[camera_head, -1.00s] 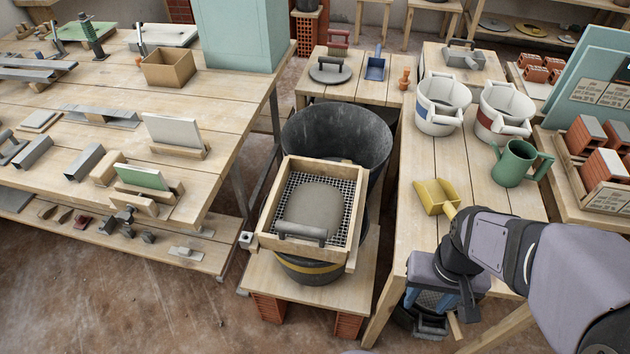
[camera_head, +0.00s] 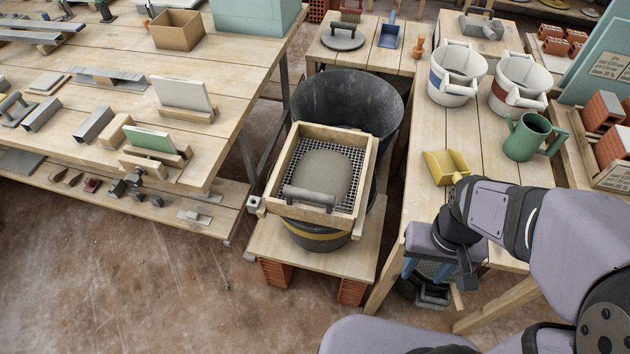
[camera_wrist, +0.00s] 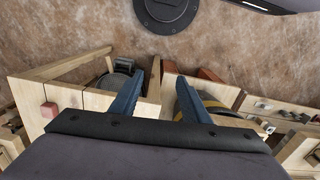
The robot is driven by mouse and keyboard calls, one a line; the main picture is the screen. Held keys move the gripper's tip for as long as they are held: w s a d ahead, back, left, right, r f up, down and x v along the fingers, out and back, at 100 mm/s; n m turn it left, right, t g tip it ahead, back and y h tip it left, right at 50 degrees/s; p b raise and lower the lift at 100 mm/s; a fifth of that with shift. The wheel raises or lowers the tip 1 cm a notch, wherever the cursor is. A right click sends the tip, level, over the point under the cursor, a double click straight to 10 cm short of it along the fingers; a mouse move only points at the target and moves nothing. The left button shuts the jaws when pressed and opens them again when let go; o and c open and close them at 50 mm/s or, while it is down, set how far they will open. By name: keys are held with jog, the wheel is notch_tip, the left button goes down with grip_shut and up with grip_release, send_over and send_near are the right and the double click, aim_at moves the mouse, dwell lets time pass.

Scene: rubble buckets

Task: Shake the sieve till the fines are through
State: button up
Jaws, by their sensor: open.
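The sieve (camera_head: 370,165) is a square wooden frame with a wire mesh. It sits over a black bucket with a yellow band (camera_head: 318,240). A round heap of grey-brown material (camera_head: 325,174) lies on the mesh. A grey bar handle (camera_head: 310,199) is at the sieve's front side. The inside of the bucket is hidden. My gripper (camera_head: 428,270) is to the right of the sieve and apart from it, by the front of the right bench, pointing down. In the wrist view its blue fingers (camera_wrist: 168,80) are spread with nothing between them. The yellow-banded bucket (camera_wrist: 213,103) partly shows there behind a finger.
A large black tub (camera_head: 345,97) stands close behind the sieve. The bucket rests on a low wooden platform (camera_head: 350,258) on bricks. The right bench (camera_head: 425,205) holds a yellow scoop (camera_head: 445,167), white buckets (camera_head: 457,75) and a green jug (camera_head: 531,137). Front left floor is clear.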

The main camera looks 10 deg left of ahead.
notch_tip(320, 180, down, 4)
jog(key=a+n+g+b, duration=0.1)
jog(key=a, duration=0.2)
notch_tip(320, 180, up, 7)
jog(key=n+t+y+b, duration=0.2)
jog(key=n+y, duration=0.2)
jog(key=n, duration=0.6)
send_over(327, 193)
jog(key=shift+s+a+r+n, duration=0.1)
jog(key=shift+a+r+n, duration=0.2)
jog(key=shift+n, duration=0.6)
jog(key=shift+s+a+n+g+y, duration=0.1)
jog(key=shift+s+n+g+y, duration=0.15)
jog(key=shift+n, duration=0.55)
jog(key=n, duration=0.2)
jog(key=shift+s+n, duration=0.1)
jog(key=shift+n, duration=0.3)
jog(key=shift+f, duration=0.1)
jog(key=shift+f, duration=0.1)
